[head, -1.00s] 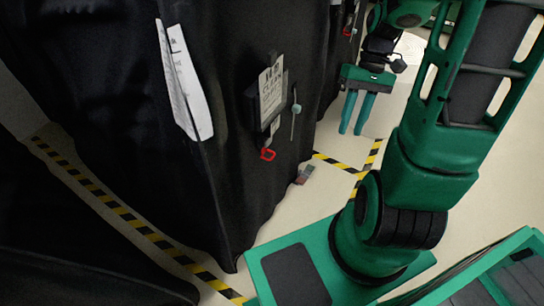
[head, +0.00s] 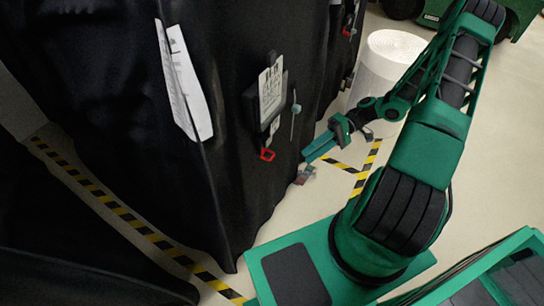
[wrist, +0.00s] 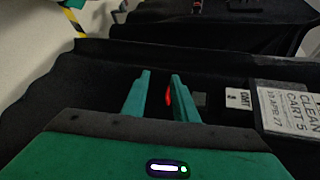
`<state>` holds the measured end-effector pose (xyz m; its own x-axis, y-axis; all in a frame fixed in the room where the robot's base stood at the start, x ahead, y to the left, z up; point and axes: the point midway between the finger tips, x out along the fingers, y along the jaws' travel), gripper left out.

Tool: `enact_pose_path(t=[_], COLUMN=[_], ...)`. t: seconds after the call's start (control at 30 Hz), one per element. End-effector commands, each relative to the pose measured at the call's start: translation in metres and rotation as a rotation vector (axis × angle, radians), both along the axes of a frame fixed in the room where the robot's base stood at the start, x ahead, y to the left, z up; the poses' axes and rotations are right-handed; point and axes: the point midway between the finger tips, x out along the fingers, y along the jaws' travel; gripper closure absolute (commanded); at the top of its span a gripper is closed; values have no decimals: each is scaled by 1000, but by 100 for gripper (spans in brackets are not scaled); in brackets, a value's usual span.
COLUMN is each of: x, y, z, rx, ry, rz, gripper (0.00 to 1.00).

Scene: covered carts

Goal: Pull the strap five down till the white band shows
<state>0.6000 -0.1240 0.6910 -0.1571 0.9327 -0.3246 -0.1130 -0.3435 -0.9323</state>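The red pull loop (head: 267,155) of a strap hangs below a label holder (head: 270,95) on the black covered cart (head: 235,190). The label in the wrist view (wrist: 290,107) reads "CLEAN CART 5". I see no white band on the strap. My gripper (head: 310,152) is to the right of the loop in the head view, its fingers pointing at the cart. In the wrist view my gripper (wrist: 157,78) is open, its fingers apart with nothing held. A red bit of the loop (wrist: 168,97) shows beside the right finger, partly hidden by it.
A grey-green toggle on a cord (head: 295,108) hangs right of the label. Another covered cart with a red loop (head: 346,31) stands behind. Yellow-black tape (head: 110,205) marks the floor. A small object (head: 302,178) lies by the cart's foot.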

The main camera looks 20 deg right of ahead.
Motion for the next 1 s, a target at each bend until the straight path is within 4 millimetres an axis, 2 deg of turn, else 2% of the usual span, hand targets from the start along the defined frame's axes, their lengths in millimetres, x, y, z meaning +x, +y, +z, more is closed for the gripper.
enact_pose_path(t=[0.03,0.2,0.4,0.77,1.0], x=[2,14,26,34,39], y=[3,13,18,26,62], z=[-8,-24,-33,-35,-30], rx=[58,230,387,473,473], ry=[-21,-122,-234,-307,-305], rz=[-25,-108,-209,-278,-273], gripper=[74,74,74,74,74])
